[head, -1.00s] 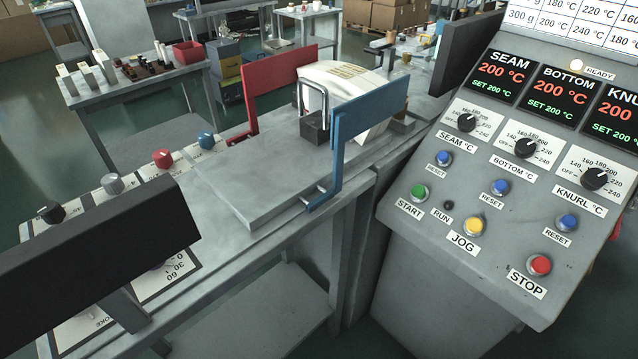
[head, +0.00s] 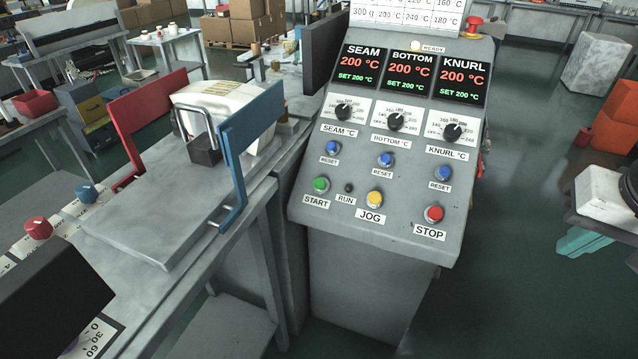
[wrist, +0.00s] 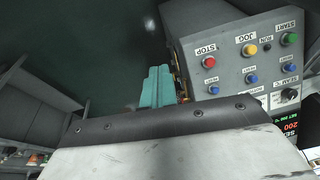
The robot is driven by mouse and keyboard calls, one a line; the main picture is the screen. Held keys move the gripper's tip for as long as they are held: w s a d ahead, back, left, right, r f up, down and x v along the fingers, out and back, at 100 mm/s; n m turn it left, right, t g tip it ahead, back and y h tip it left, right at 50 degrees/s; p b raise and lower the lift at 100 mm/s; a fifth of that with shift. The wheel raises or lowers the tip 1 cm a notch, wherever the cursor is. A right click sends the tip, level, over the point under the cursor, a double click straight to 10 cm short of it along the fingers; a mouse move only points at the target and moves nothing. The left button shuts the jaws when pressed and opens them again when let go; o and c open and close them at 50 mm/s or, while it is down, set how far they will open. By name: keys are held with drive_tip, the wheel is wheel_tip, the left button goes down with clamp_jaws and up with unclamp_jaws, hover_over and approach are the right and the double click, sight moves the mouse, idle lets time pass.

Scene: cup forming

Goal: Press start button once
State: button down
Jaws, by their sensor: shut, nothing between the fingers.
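The green START button (head: 321,184) is at the lower left of the sloped grey control panel (head: 400,225), above its START label. It also shows in the wrist view (wrist: 289,39), upside down at the upper right. The RUN lamp (head: 349,187) beside it looks dark. My gripper (head: 575,248), with teal fingers, is at the right edge of the head view, well apart from the panel. In the wrist view its fingertips (wrist: 155,72) show beyond the black edge of my wrist. The fingers are shut and hold nothing.
The yellow JOG button (head: 374,199) and red STOP button (head: 435,213) lie right of START. Blue RESET buttons and knobs sit above. Displays read 200 °C; the READY lamp (head: 416,46) looks lit. A bench (head: 150,205) with red and blue plates stands left. Open floor lies right of the panel.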

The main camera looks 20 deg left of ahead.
drive_tip(key=w+a+f+m+t+y, duration=0.1)
drive_tip(key=w+a+f+m+t, duration=0.1)
drive_tip(key=w+a, duration=0.7)
drive_tip(key=m+t+y, duration=0.3)
drive_tip(key=m+y, duration=0.1)
drive_tip(key=y, duration=0.1)
approach(320, 184)
drive_tip(key=d+r, duration=0.5)
drive_tip(key=r, duration=0.2)
drive_tip(key=s+a+f+m+y, duration=0.1)
drive_tip(key=a+f+m+y, duration=0.1)
drive_tip(key=a, duration=0.8)
drive_tip(key=shift+s+f+m+t, duration=0.3)
drive_tip(key=shift+m+t, duration=0.1)
drive_tip(key=shift+m, duration=0.1)
drive_tip(key=shift+d, duration=0.1)
drive_tip(key=shift+w+d+f, duration=0.1)
drive_tip(key=shift+w+f, duration=0.75)
drive_tip(key=shift+f, duration=0.35)
drive_tip(key=shift+w+d+f, duration=0.1)
drive_tip(key=shift+w+f, duration=0.75)
drive_tip(key=shift+f, duration=0.3)
drive_tip(key=shift+w+f, duration=0.85)
drive_tip(key=shift+f, duration=0.35)
drive_tip(key=shift+w+f, duration=0.25)
drive_tip(key=shift+f, duration=0.05)
